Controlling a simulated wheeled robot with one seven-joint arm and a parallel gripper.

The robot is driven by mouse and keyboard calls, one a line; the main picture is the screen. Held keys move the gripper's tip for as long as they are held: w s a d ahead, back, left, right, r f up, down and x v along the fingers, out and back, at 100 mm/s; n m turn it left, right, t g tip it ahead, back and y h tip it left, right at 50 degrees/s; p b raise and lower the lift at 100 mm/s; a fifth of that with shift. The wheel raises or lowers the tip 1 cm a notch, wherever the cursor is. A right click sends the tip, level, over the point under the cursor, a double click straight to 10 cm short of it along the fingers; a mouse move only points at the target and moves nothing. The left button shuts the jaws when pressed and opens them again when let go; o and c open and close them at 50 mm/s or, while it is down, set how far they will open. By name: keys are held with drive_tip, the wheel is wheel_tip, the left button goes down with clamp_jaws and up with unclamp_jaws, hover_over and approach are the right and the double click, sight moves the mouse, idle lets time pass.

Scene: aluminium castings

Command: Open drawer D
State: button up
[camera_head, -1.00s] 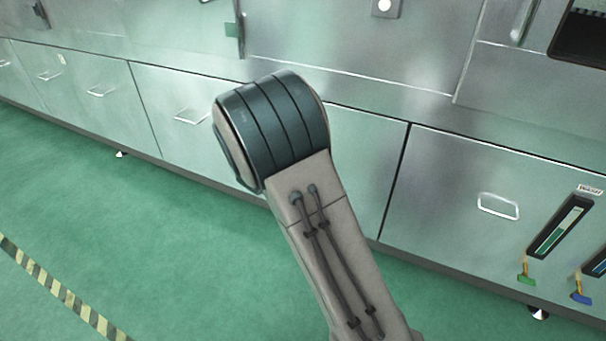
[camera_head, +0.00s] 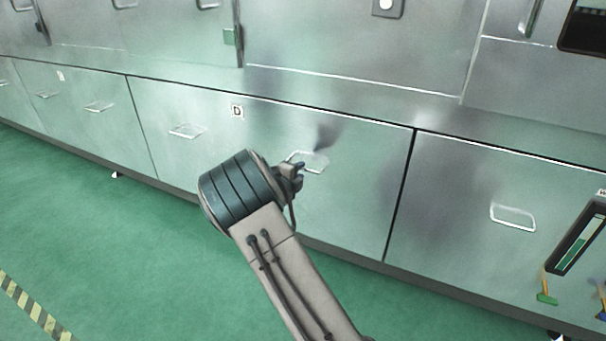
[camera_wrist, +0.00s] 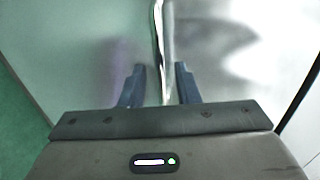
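Drawer D (camera_head: 270,130) is a wide, shiny metal drawer front with a small "D" label (camera_head: 237,111) near its top edge. It looks flush with its neighbours. It has a left bar handle (camera_head: 187,131) and a right bar handle (camera_head: 314,158). My gripper (camera_head: 297,172) is at the right handle, partly covering it. In the wrist view the handle bar (camera_wrist: 158,40) runs between the fingers of my gripper (camera_wrist: 161,68). The fingers are apart, with a visible gap on each side of the bar.
More drawers with bar handles lie to the left. The drawer at right has a handle (camera_head: 513,216) and hanging tools such as a green-headed one (camera_head: 547,290). The green floor (camera_head: 130,250) before drawer D is clear apart from my arm.

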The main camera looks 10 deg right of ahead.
sight(303, 169)
drive_tip(key=shift+b+x, duration=0.35)
drive_tip(key=shift+x, duration=1.35)
clamp_jaws()
drive_tip(key=shift+s+a, duration=0.1)
drive_tip(key=shift+a, duration=0.05)
